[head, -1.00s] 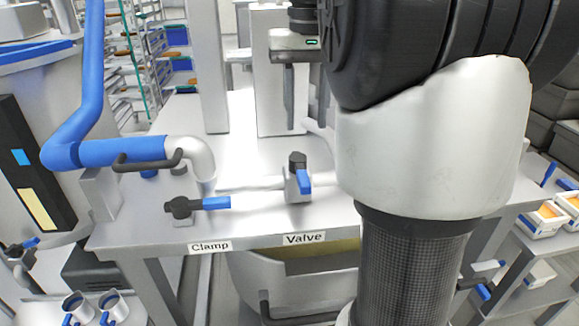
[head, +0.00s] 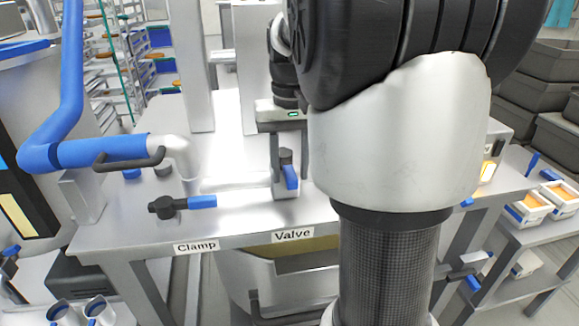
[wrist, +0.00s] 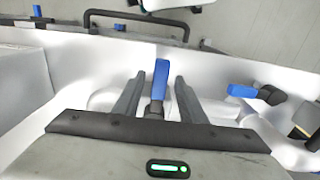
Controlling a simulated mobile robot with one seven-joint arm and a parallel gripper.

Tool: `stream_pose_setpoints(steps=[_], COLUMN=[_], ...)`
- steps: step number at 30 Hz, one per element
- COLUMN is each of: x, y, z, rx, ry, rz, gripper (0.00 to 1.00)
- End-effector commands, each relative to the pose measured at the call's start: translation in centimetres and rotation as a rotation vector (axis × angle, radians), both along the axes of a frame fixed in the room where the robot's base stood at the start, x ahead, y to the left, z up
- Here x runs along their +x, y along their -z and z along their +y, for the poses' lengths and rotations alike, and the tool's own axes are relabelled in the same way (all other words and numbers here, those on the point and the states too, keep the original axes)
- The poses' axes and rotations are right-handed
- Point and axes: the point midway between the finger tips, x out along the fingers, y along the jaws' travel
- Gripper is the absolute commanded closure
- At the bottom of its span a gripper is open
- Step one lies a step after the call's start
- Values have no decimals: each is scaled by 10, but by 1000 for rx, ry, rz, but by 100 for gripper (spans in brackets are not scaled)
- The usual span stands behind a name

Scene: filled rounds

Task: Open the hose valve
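The hose valve (head: 283,186) stands on the steel bench behind the "Valve" label (head: 293,235). It has a black top and a blue handle (head: 291,176), which points toward the bench's front edge. The handle also shows in the wrist view (wrist: 158,80). My gripper (head: 291,168) is open, pointing down over the valve. In the wrist view its two dark fingers (wrist: 160,92) lie on either side of the blue handle, with gaps visible on both sides. I cannot tell the exact finger depth.
A clamp (head: 166,207) with a blue lever (head: 202,201) sits left of the valve, behind the "Clamp" label (head: 195,247). A grey bin (head: 260,280) is under the bench front.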

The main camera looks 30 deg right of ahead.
Motion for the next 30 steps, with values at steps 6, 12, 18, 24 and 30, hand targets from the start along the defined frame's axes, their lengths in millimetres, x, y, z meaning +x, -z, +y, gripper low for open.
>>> stream_pose_setpoints(steps=[6,12,18,24,30], x=[0,0,0,-2,-3], y=[0,0,-1,-1,-2], z=[0,0,-1,-6,-17], rx=[0,0,0,0,0], ry=[0,0,-8,-66,-198], rz=[1,1,1,1,2], gripper=[84,100,100,100,100])
